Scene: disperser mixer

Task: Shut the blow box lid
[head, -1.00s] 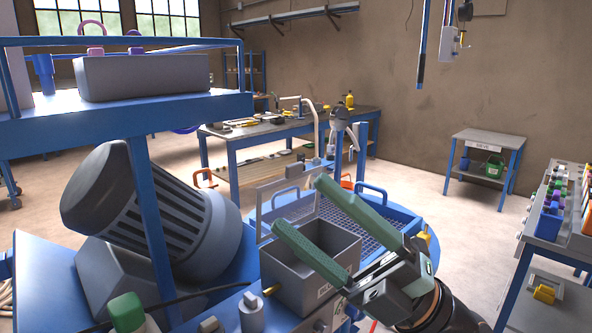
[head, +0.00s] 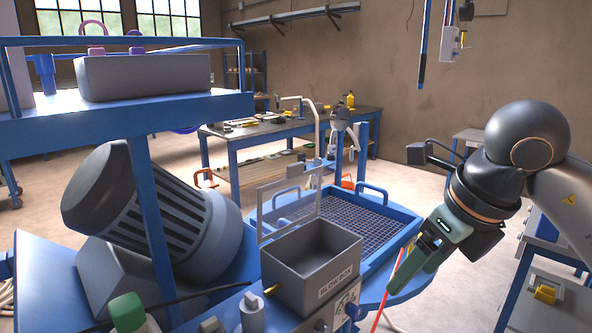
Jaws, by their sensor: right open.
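The blow box (head: 340,285) is a grey open-topped box with a "BLOW BOX" label, on the blue machine at lower centre. Its lid (head: 262,218), a grey frame with a clear pane, stands upright along the back edge, so the box is open and looks empty. My right gripper (head: 402,277), with green fingers, is right of the box and apart from it and the lid. It points down and left and holds nothing visible; one finger partly hides the other. My left gripper is not in view.
A blue tray with a mesh floor (head: 368,222) and handles lies behind the box. A large grey motor (head: 150,210) and a blue post (head: 152,215) stand left. A green-capped item (head: 126,310) is at lower left. Space above the box is clear.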

